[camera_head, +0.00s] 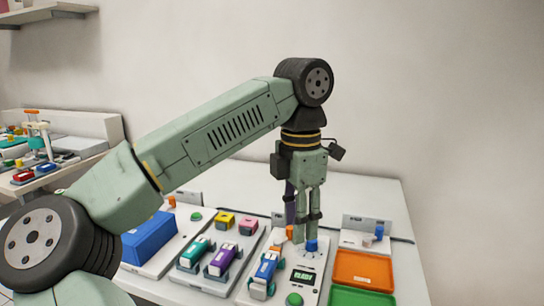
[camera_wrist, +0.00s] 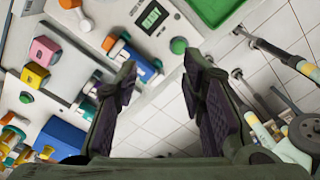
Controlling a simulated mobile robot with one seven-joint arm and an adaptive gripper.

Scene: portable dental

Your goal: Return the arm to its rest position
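My gripper (camera_head: 305,228) points down above the white table (camera_head: 367,192), in front of the back part of a white device with a green display (camera_head: 303,278). In the wrist view my gripper (camera_wrist: 160,72) has its two dark fingers apart, with only tiled floor and the device's edge showing between them. Nothing is held. My arm reaches from the lower left, up and across to the right, with the wrist bent downward. The fingers hide part of the device's back in the head view.
On the table are a blue block (camera_head: 150,238), teal (camera_head: 194,252), purple (camera_head: 222,260) and blue (camera_head: 265,272) items in holders, an orange tray (camera_head: 364,270) and a green tray (camera_head: 360,297). A cluttered side bench (camera_head: 70,160) stands at the left. Space above the table's back is clear.

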